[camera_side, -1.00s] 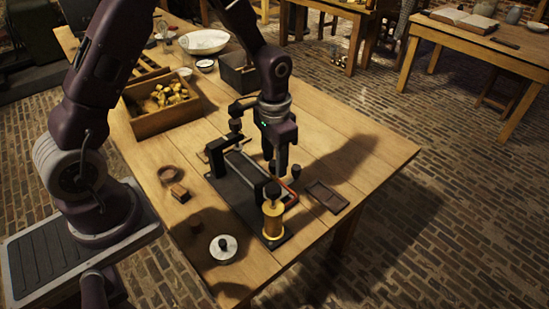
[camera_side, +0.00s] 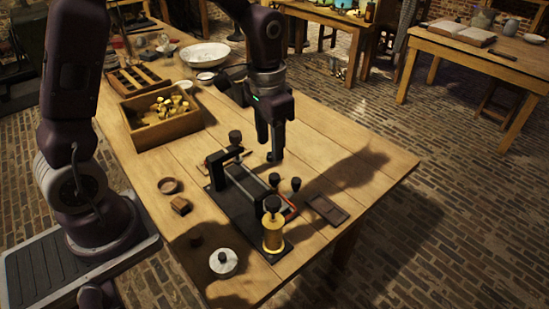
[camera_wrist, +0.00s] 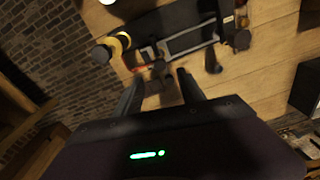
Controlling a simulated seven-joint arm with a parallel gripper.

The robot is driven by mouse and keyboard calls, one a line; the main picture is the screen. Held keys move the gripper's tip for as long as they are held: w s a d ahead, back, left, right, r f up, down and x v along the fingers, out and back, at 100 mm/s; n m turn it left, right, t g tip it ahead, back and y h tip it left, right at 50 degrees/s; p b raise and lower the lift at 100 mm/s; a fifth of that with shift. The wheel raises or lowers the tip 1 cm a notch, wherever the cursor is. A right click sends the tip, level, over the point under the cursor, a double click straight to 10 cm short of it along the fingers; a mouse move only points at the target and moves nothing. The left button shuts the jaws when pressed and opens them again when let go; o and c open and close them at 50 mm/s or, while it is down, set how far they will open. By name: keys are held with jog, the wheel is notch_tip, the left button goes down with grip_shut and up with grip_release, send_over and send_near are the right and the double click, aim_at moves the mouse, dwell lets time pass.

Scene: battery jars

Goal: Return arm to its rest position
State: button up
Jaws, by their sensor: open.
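My gripper (camera_side: 271,150) is open and empty, raised above the wooden table (camera_side: 330,155) in the side view. It hangs over the back right side of a black apparatus (camera_side: 222,175) with a dark base, a rail and a yellow spool (camera_side: 273,236) at its front end. In the wrist view my two fingers (camera_wrist: 160,82) are spread apart with nothing between them. The apparatus (camera_wrist: 185,32) lies beyond the fingertips there, with the yellow spool (camera_wrist: 119,44) at its left.
A wooden box (camera_side: 150,130) of yellowish pieces stands at the back left, near a white bowl (camera_side: 205,54). A small wooden block (camera_side: 181,206), a round white-topped item (camera_side: 223,262) and a dark tray (camera_side: 326,210) lie around the apparatus. The table's right side is clear.

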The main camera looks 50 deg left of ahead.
jog(key=s+r+n+t, duration=0.1)
jog(key=s+r+t, duration=0.1)
jog(key=s+r, duration=0.4)
jog(key=s+d+r+n+t, duration=0.1)
jog(key=s+r+t, duration=0.2)
jog(key=s+r, duration=0.4)
jog(key=s, duration=0.7)
jog(key=shift+s, duration=0.15)
